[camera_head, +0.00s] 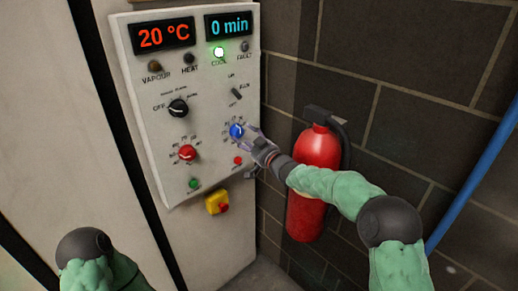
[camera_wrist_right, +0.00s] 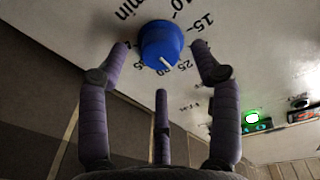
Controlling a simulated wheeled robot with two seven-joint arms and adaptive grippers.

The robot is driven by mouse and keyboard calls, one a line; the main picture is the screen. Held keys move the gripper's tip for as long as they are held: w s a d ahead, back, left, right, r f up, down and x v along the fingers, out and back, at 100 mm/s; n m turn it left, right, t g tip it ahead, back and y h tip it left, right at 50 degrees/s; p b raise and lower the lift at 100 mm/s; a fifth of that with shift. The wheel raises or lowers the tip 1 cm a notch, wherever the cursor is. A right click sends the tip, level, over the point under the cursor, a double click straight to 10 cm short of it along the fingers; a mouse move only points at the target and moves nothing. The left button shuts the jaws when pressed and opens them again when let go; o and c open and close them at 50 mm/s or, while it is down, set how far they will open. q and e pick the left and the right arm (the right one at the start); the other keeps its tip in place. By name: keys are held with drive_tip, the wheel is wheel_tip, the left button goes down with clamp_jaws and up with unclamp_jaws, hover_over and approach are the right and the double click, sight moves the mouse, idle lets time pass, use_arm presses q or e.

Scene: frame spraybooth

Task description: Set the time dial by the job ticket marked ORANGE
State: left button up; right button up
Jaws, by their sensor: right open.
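The blue time dial (camera_head: 236,131) sits on the white control panel, with printed numbers around it. It is large in the right wrist view (camera_wrist_right: 160,43); its white pointer mark faces the lower right, and I cannot tell the exact number. My right gripper (camera_head: 250,137) is at the dial. In the wrist view the right gripper (camera_wrist_right: 160,62) is open, with fingers on both sides of the dial and a third below; I cannot tell whether they touch it. The time display (camera_head: 229,26) reads 0 min. No job ticket shows. My left gripper is out of view.
A temperature display (camera_head: 164,36) reads 20 °C. A red dial (camera_head: 187,153), a black selector (camera_head: 178,108) and a red button (camera_head: 238,160) are on the panel. A yellow stop box (camera_head: 217,203) is below.

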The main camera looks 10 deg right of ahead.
drive_tip(key=v, duration=1)
